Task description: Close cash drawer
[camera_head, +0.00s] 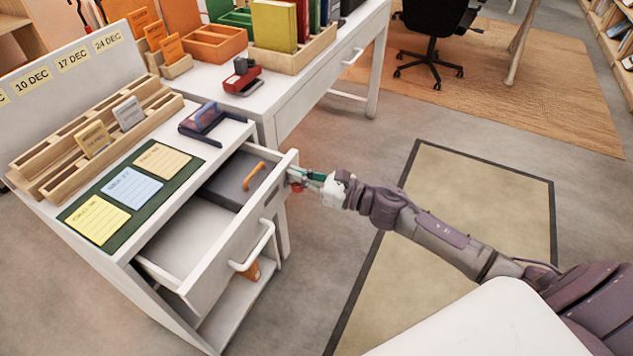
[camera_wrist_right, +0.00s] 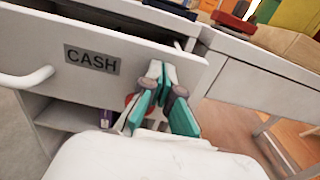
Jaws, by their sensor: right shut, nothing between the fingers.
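The white cash drawer (camera_head: 215,262) stands pulled out of the white desk in the head view. Its front carries a white bar handle (camera_head: 254,246) and, in the right wrist view, a "CASH" label (camera_wrist_right: 92,60). A grey box with an orange handle (camera_head: 233,178) lies inside the drawer's far part. My right gripper (camera_head: 296,176) is shut and empty at the far end of the drawer front, to the right of the handle. In the right wrist view its teal fingers (camera_wrist_right: 160,78) are close against the drawer front; I cannot tell if they touch. My left gripper is not in view.
The desk top holds a wooden card rack (camera_head: 60,165), a green mat (camera_head: 150,195) with paper slips and a dark stamp-like item (camera_head: 205,122). Below the drawer is an open shelf (camera_head: 235,308). A second white table (camera_head: 345,40) stands behind. The floor (camera_head: 325,245) to the right is clear.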

